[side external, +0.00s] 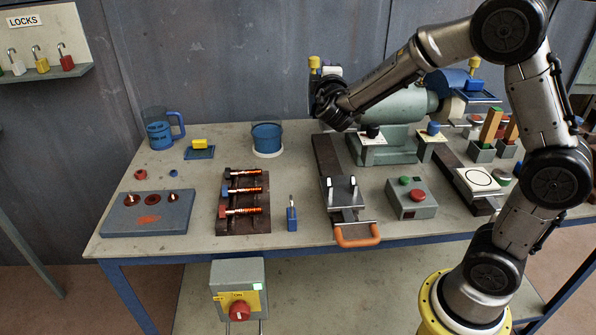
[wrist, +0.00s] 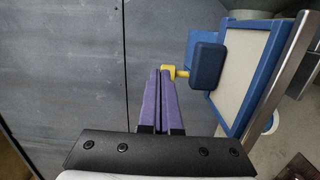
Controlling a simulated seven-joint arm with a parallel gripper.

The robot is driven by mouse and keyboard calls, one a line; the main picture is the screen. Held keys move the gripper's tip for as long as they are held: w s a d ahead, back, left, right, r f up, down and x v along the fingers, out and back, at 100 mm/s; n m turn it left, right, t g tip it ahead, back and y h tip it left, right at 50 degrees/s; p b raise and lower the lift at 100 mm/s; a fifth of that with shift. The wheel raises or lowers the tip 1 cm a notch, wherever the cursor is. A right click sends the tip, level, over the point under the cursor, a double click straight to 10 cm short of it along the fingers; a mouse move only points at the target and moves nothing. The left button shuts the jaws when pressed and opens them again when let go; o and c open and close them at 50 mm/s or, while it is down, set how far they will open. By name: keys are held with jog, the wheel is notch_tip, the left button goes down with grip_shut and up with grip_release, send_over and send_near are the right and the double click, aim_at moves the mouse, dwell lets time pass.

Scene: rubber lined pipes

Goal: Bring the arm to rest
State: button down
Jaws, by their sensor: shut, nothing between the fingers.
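My arm reaches across the upper right of the side external view, bent over the back of the bench. My gripper (wrist: 163,70) shows in the wrist view as two purple fingers lying side by side, shut with nothing between them. In the side view its end is near the wall above the bench, and its fingers are mostly hidden behind my wrist. In the wrist view a yellow piece (wrist: 177,71) joined to a blue block (wrist: 207,66) appears just right of the fingertips. I cannot tell whether they touch.
The bench (side external: 270,205) carries a blue jug (side external: 160,130), a blue bucket (side external: 267,138), a rack with copper-coloured rods (side external: 245,190), a green cylindrical machine (side external: 395,108) below my arm and a button box (side external: 411,198). A lock shelf (side external: 45,75) is at left. The bench's front left is partly clear.

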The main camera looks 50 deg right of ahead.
jog(key=s+r+m, duration=0.2)
jog(key=s+r, duration=0.2)
jog(key=r, duration=0.2)
jog(key=s+d+f+m+g+y, duration=0.1)
jog(key=s+f+m+g, duration=0.15)
jog(key=s, duration=0.65)
jog(key=s+f+m+g+y, duration=0.15)
jog(key=s+m+g, duration=0.25)
jog(key=s, duration=0.4)
jog(key=s+a+f+y, duration=0.4)
jog(key=a+f+y, duration=0.1)
jog(key=a, duration=0.4)
jog(key=s+a+f+y, duration=0.5)
jog(key=a+y, duration=0.1)
jog(key=a, duration=0.3)
jog(key=shift+f+n+t+y, duration=0.25)
jog(key=shift+n+t+y, duration=0.1)
jog(key=shift+n, duration=0.1)
